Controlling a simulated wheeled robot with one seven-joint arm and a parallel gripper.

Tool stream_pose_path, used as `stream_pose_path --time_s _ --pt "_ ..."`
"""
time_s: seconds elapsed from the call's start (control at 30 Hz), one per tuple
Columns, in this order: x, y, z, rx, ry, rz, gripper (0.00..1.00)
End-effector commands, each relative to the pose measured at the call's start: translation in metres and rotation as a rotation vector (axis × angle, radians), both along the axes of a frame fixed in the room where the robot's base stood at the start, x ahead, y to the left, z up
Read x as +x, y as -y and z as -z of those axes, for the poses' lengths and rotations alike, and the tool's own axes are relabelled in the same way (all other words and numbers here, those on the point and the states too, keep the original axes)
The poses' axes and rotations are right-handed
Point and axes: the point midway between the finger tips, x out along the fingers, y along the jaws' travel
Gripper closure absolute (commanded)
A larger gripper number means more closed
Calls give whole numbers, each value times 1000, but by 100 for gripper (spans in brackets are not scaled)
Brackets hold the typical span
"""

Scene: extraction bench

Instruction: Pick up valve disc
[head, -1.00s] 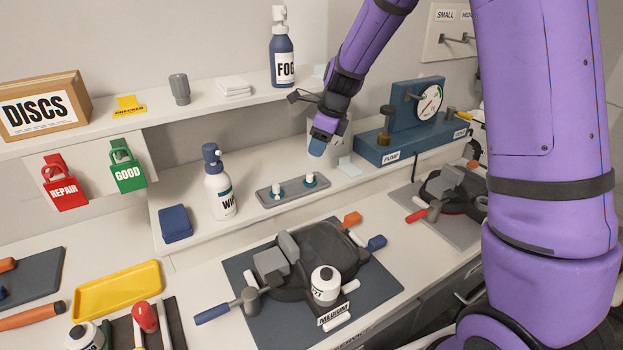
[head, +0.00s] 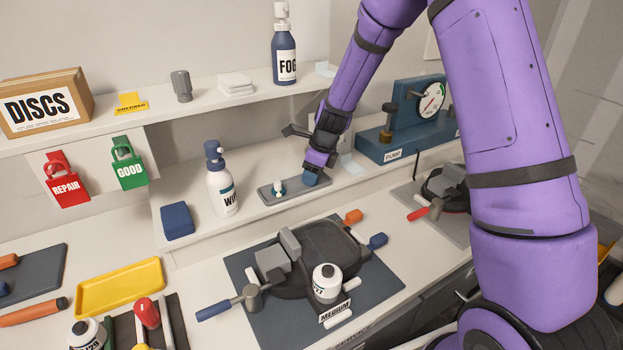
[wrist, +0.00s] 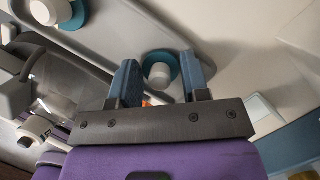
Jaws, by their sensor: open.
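Two valve discs, each a teal disc with a white knob, stand on a grey tray (head: 333,183) on the middle ledge. The left valve disc (head: 279,187) shows in the head view; the other is hidden there by my gripper (head: 311,177). In the wrist view, my gripper (wrist: 160,66) is open, its blue fingers on either side of one valve disc (wrist: 160,72). Whether the fingers touch it I cannot tell. The other valve disc (wrist: 52,10) is at the upper left, outside the fingers.
A white WIPE bottle (head: 219,185) and a blue block (head: 177,221) stand left of the tray. The blue pump unit (head: 385,148) with its gauge is to the right. Below is the MEDIUM clamp fixture (head: 325,255) on a dark mat. The upper shelf holds a FOG bottle (head: 285,58).

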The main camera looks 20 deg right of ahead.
Motion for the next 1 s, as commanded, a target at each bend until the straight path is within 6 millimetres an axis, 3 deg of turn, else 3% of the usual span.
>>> stream_pose_path --time_s 0.17,0.27,0.3,0.73,1.0 --pt "0 0 0 0 0 -1 58" --pt "0 0 0 0 0 -1 81" --pt "0 0 0 0 0 -1 84" --pt "0 -1 -3 1 1 -2 84" --pt "0 -1 -28 0 4 -3 84"
